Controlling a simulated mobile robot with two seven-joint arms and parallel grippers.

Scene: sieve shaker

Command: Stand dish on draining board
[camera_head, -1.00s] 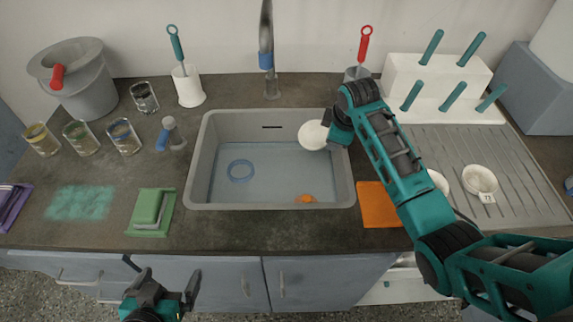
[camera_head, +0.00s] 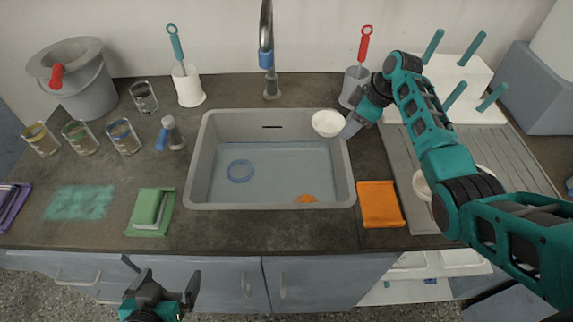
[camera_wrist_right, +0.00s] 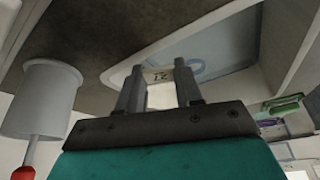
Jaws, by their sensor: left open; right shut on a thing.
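A white round dish (camera_head: 326,123) is held by my right gripper (camera_head: 349,128) above the sink's right rear rim. In the right wrist view, the fingers are shut on the dish (camera_wrist_right: 160,95), which bears a small tag with digits. The ridged grey draining board (camera_head: 535,180) lies right of the sink, partly behind my right arm. Another white dish (camera_head: 421,186) on the board is mostly hidden by that arm. My left gripper (camera_head: 164,281) is open and empty in front of the counter's front edge.
The sink (camera_head: 270,205) holds water, a blue ring (camera_head: 240,171) and an orange thing (camera_head: 306,199). A grey cup (camera_head: 352,88) with a red-handled brush stands beside the right gripper. A white rack (camera_head: 475,75) with teal pegs stands behind the board. An orange cloth (camera_head: 380,204) lies front right.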

